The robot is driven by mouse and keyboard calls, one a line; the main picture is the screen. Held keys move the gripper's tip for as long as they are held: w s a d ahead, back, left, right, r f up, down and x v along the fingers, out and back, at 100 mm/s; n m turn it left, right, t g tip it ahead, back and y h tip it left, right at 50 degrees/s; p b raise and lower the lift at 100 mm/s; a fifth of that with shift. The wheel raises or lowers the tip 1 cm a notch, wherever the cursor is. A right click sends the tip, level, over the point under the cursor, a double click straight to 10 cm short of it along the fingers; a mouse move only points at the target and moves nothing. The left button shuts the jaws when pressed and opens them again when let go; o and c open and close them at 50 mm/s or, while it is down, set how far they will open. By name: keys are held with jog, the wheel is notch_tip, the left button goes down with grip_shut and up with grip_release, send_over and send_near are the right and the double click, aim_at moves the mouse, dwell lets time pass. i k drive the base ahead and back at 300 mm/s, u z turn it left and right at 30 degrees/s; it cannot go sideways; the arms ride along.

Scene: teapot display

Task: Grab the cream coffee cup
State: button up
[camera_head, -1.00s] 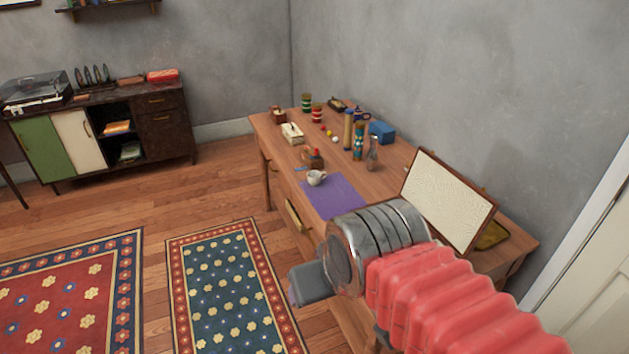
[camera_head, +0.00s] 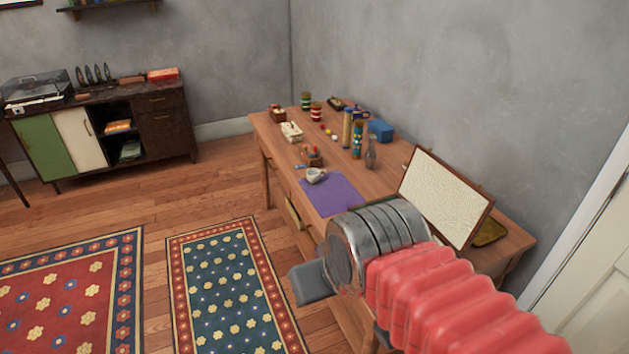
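The cream coffee cup (camera_head: 315,175) stands upright on the wooden desk, at the left edge of a purple mat (camera_head: 335,195). It looks small and pale from here. My arm enters from the lower right, with a red ribbed sleeve and a metal end. A grey part of my gripper (camera_head: 311,283) shows at the arm's left end, in front of the desk's near side. It is well short of the cup and not touching it. The arm hides the rest of the gripper, so its opening cannot be seen.
On the desk (camera_head: 385,183) stand a framed cream panel (camera_head: 446,197), a glass bottle (camera_head: 371,152), a blue box (camera_head: 380,131), tall tubes and small jars. A cabinet (camera_head: 160,125) stands at the back left. The floor left of the desk is open, with two patterned rugs.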

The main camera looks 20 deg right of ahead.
aim_at(313, 174)
jog(key=k, duration=0.6)
jog(key=u, duration=0.4)
jog(key=i, duration=0.85)
jog(key=u, duration=0.3)
jog(key=i, duration=1.5)
jog(key=z, duration=1)
jog(key=i, duration=0.55)
jog(key=z, duration=0.3)
